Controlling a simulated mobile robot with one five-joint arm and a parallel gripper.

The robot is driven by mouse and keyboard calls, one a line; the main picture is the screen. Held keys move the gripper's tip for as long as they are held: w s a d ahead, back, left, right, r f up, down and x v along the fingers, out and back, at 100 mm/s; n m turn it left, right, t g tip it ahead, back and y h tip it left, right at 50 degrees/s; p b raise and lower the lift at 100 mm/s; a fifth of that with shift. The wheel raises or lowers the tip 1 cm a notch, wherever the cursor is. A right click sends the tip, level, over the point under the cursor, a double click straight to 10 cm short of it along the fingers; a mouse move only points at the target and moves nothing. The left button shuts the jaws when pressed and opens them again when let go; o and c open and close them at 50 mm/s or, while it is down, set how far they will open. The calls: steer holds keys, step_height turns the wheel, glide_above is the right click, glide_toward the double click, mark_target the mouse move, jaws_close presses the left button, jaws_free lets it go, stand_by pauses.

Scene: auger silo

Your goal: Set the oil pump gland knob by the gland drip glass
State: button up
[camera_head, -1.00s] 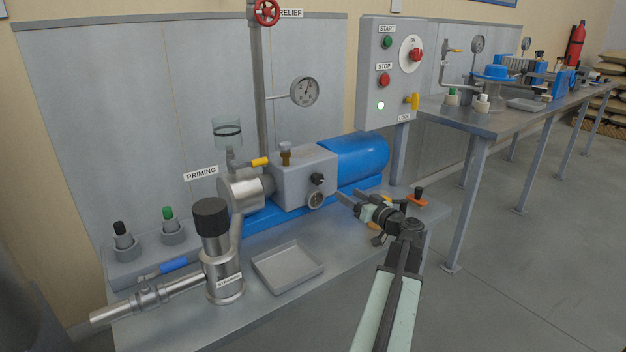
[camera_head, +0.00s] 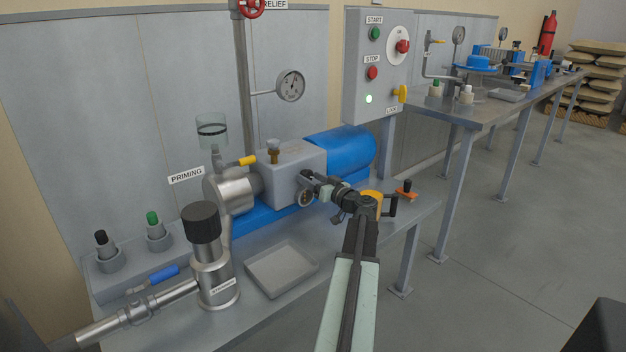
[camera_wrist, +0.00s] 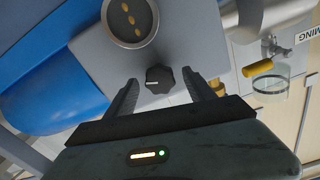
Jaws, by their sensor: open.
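The oil pump gland knob (camera_wrist: 159,79) is black and lobed with a white mark, on the grey pump housing. In the wrist view it shows between the two fingers of my gripper (camera_wrist: 161,92), which are apart, one on each side; I cannot tell whether either touches it. In the head view my gripper (camera_head: 306,178) is at the front face of the pump housing (camera_head: 288,172) and hides most of the knob. The gland drip glass (camera_wrist: 130,20) is a round window with several yellow drops; in the head view it shows just below the gripper (camera_head: 305,199).
A cup with a yellow-handled valve (camera_head: 247,160) stands left of the housing. A strainer with a black cap (camera_head: 202,222) and an empty tray (camera_head: 281,268) are in front. The blue motor (camera_head: 342,151) and a control box (camera_head: 376,65) are on the right.

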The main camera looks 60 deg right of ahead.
jaws_close()
steer(key=m, duration=0.5)
stand_by(0.3)
jaws_free()
steer(key=v, duration=0.8)
